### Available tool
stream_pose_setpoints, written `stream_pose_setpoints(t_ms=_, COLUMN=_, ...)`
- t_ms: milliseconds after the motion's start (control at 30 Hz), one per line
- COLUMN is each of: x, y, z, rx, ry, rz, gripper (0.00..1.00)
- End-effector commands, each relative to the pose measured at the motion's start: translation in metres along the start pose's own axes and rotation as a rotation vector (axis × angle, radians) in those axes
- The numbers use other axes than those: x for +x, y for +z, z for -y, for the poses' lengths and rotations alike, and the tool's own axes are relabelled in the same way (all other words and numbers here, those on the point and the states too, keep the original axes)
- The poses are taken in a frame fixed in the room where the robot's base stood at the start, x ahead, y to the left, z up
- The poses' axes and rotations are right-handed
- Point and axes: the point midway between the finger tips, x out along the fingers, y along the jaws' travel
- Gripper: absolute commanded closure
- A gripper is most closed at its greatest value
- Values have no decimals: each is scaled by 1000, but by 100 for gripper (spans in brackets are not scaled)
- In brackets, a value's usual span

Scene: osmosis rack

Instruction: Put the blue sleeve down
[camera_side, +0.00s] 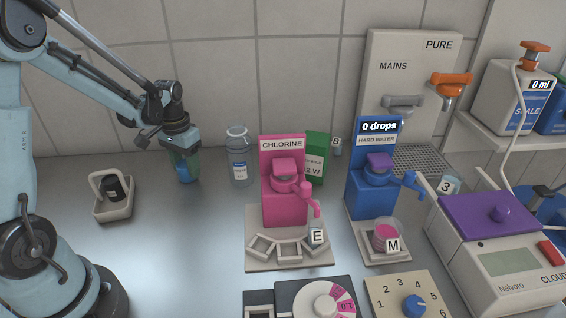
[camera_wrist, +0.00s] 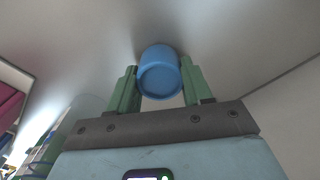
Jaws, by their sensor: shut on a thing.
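The blue sleeve (camera_wrist: 159,72) is a short blue cylinder. In the wrist view it sits between the two green fingers of my gripper (camera_wrist: 160,88), which are shut on it. In the side view my gripper (camera_side: 184,160) points down at the back left of the bench, and the blue sleeve (camera_side: 187,171) shows low between its fingers. The sleeve is close to the bench top; I cannot tell whether it touches.
A clear labelled bottle (camera_side: 239,160) stands just right of my gripper. The pink chlorine dispenser (camera_side: 284,190) and blue hard water dispenser (camera_side: 374,185) are further right. A small beige holder (camera_side: 113,209) sits to the left. The bench in front of my gripper is clear.

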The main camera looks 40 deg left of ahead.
Motion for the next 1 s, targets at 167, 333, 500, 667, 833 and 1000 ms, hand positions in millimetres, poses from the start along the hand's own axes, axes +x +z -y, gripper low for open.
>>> stream_pose_setpoints(t_ms=167, x=0, y=0, z=0, rx=0, ry=0, rz=0, gripper=79)
stream_pose_setpoints(t_ms=333, x=3, y=0, z=0, rx=0, ry=0, rz=0, gripper=48)
stream_pose_setpoints(t_ms=500, x=3, y=0, z=0, rx=0, ry=0, rz=0, gripper=25)
stream_pose_setpoints(t_ms=667, x=3, y=0, z=0, rx=0, ry=0, rz=0, gripper=25)
stream_pose_setpoints(t_ms=833, x=0, y=0, z=0, rx=0, ry=0, rz=0, gripper=25)
stream_pose_setpoints(t_ms=1000, x=-16, y=0, z=0, rx=0, ry=0, rz=0, gripper=25)
